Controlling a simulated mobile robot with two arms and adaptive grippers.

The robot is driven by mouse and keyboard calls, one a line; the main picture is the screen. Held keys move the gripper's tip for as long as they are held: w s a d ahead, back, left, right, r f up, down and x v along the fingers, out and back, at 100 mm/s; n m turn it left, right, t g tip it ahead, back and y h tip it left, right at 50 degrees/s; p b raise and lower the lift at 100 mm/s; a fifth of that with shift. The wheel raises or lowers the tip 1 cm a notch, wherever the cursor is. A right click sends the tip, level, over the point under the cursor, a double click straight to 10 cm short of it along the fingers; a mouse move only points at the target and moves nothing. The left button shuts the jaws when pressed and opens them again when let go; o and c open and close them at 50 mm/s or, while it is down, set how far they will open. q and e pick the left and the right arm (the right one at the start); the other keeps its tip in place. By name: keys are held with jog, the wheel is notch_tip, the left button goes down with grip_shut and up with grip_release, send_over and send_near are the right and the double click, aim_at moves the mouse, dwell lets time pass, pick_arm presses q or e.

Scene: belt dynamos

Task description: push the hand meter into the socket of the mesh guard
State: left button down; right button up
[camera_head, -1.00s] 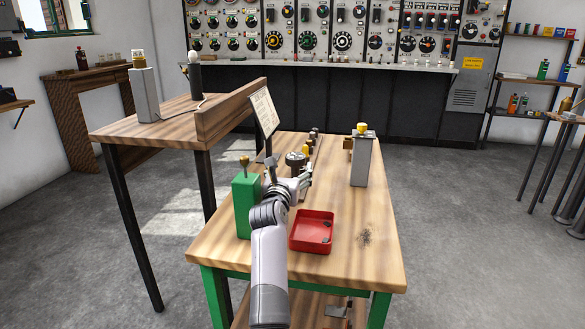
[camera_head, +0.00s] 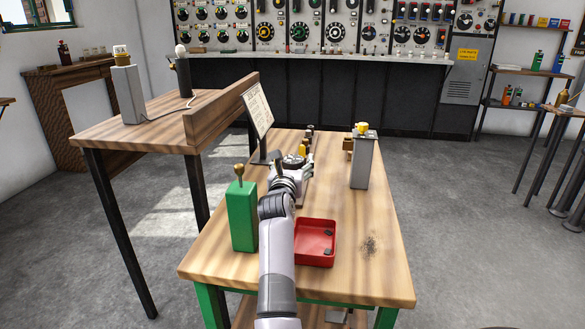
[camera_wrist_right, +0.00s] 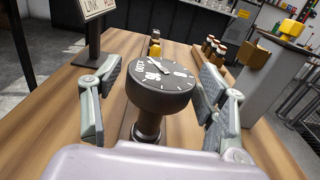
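The hand meter appears to be the round dark dial on a short stem (camera_wrist_right: 160,88), upright on the workbench; its dial also shows just past my gripper in the head view (camera_head: 293,161). My right gripper (camera_wrist_right: 160,95) is open, with one finger on each side of the dial and visible gaps between. In the head view my right gripper (camera_head: 291,172) partly hides the meter's lower part. I cannot make out a mesh guard or its socket in either view. My left gripper is not in view.
On the workbench (camera_head: 340,285), a green box with a knob (camera_head: 242,215) stands left of my arm and a red tray (camera_head: 315,257) right of it. A grey post with a yellow top (camera_head: 362,162) stands back right. A sign (camera_head: 258,110) and small bottles (camera_wrist_right: 213,48) stand behind the meter.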

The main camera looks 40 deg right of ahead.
jog(key=c, duration=1.2)
jog(key=shift+r, duration=0.15)
jog(key=shift+c, duration=0.2)
